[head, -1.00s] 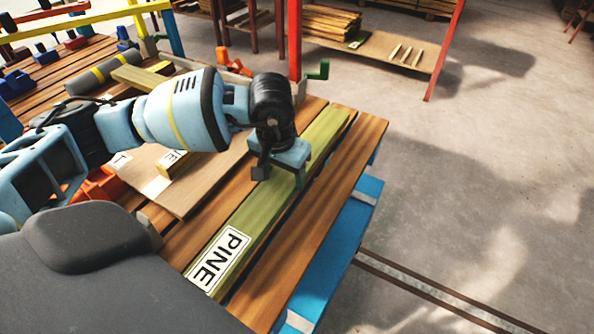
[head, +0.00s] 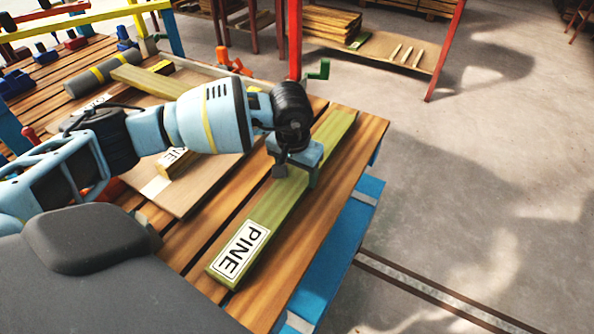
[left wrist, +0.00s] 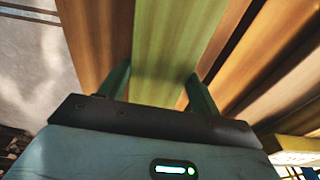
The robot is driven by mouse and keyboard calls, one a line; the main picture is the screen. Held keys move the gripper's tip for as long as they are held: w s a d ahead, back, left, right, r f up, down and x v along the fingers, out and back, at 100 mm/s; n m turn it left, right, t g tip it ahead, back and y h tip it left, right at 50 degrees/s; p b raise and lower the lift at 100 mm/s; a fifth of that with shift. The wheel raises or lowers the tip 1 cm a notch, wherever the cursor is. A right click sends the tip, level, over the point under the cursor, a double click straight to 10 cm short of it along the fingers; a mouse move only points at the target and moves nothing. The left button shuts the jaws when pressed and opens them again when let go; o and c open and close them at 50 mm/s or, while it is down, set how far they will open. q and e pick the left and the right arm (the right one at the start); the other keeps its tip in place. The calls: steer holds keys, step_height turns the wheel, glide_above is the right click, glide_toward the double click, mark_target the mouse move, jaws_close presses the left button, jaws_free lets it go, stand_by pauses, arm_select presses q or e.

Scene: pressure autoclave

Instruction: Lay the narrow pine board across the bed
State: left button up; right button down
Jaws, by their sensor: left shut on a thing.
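The narrow pine board (head: 275,215) is greenish-yellow with a white PINE label at its near end. It lies lengthwise along the slatted wooden top (head: 345,180), slanting from lower left to upper right, and seems slightly raised over it. My left gripper (head: 298,174) is shut across the board's width, beyond its middle. In the left wrist view the two green fingers (left wrist: 158,80) straddle the board (left wrist: 165,35); their tips are against its edges. I cannot tell which surface is the bed. My right gripper is not in view.
A pale sheet (head: 195,185) with a short labelled wood piece (head: 180,160) lies left of the board. A grey roller (head: 103,74) and another yellowish board (head: 142,82) lie farther back. A red post (head: 294,45) and green clamp (head: 318,70) stand behind. Open floor lies right.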

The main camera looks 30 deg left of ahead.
mark_target(294, 180)
arm_select(q)
steer(key=o, duration=0.9)
steer(key=shift+f, duration=0.15)
steer(key=o, duration=0.5)
steer(key=shift+c, duration=0.2)
steer(key=shift+r, duration=0.55)
step_height(294, 180, up, 11)
steer(key=s+p, duration=0.1)
steer(key=shift+s+r, duration=0.15)
steer(key=shift+s, duration=0.1)
